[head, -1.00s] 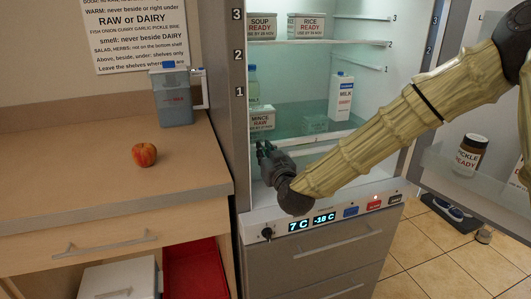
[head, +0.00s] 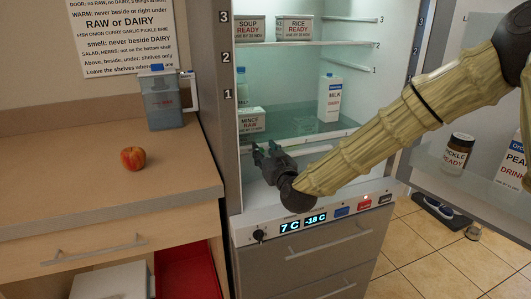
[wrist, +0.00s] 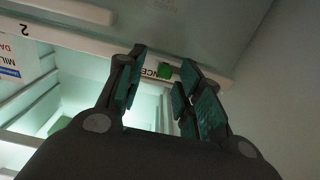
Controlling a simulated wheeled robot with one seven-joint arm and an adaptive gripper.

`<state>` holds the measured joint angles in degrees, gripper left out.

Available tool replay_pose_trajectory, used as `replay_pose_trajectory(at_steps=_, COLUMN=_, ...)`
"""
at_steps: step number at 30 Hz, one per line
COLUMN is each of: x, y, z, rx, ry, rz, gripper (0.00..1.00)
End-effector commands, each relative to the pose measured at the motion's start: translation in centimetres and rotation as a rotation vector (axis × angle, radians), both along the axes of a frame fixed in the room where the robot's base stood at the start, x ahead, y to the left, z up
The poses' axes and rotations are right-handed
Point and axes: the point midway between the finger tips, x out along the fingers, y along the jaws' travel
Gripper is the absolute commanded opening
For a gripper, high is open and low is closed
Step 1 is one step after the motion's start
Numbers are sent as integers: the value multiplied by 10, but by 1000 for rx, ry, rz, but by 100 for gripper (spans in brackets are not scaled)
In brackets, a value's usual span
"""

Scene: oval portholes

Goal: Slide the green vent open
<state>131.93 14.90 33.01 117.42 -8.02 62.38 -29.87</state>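A small green piece (wrist: 165,70) sits on a white strip inside the fridge in the wrist view, beside lettering ending in "NCE"; it looks like the green vent's tab. It appears between my fingers, and I cannot tell whether they touch it. I cannot make it out in the head view. My gripper (wrist: 163,58) is open, with a clear gap between its green-padded fingers. In the head view my gripper (head: 266,150) is at the lower left of the open fridge, in front of the lowest shelf. Another green patch (wrist: 60,124) shows at the left of the wrist view.
A box labelled mince raw (head: 251,121) stands just above my gripper, and a milk carton (head: 330,97) stands to the right. Soup (head: 250,28) and rice (head: 294,28) boxes are higher up. The open fridge door (head: 470,175) is at the right, a counter (head: 70,165) at the left.

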Motion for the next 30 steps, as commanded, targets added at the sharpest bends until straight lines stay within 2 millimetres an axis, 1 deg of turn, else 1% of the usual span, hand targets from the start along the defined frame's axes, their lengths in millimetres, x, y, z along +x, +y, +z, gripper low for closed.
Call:
replay_pose_trajectory(at_steps=4, x=-5, y=-2, z=-1, rx=0, ry=1, rz=1, gripper=36)
replay_pose_trajectory(at_steps=7, x=-15, y=-6, z=0, rx=0, ry=1, rz=0, gripper=36)
replay_pose_trajectory(at_steps=18, x=-76, y=-32, z=0, rx=0, ry=1, rz=0, gripper=36)
replay_pose_trajectory(at_steps=21, x=-90, y=-38, z=0, rx=0, ry=1, rz=0, gripper=36)
replay_pose_trajectory(at_steps=27, x=-107, y=-45, z=0, rx=1, ry=1, rz=-1, gripper=36)
replay_pose_trajectory(at_steps=30, x=-110, y=-47, z=0, rx=1, ry=0, rz=-2, gripper=36)
